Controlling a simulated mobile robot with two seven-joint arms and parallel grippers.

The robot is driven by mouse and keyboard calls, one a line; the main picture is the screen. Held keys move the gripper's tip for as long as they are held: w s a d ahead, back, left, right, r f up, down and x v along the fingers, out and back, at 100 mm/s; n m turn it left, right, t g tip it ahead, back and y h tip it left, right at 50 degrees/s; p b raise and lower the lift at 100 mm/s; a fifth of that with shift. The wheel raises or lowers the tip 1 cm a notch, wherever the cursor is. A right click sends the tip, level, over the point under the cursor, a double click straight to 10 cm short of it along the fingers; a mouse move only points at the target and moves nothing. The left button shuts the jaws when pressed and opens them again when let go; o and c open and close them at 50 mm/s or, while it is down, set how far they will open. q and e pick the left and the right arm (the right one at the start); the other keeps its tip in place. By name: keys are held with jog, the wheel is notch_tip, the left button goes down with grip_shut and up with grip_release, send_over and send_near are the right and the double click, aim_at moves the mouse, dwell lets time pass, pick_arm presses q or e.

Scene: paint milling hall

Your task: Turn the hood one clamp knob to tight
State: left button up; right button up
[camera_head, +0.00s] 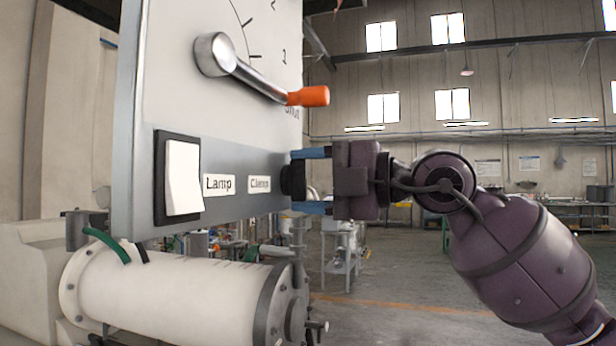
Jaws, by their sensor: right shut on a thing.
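The clamp knob (290,181) is a dark round knob at the right edge of a grey control box (225,230), beside a label reading "Clamp" (260,184). My right gripper (308,181) comes in from the right and is shut on the knob, with one blue finger above it and one below. The fingers partly cover the knob, and I cannot read its turn setting. My left gripper is not in view.
Above the knob, a metal lever (245,75) with an orange grip (308,96) sticks out over a dial. A white lamp rocker switch (184,178) is at left. A white cylindrical mill (170,292) lies below the box. Open floor lies at right.

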jog(key=shift+m, duration=0.4)
jog(key=o, duration=0.9)
jog(key=b+v, duration=0.2)
jog(key=v, duration=0.8)
jog(key=shift+s+d, duration=0.1)
jog(key=shift+d, duration=0.3)
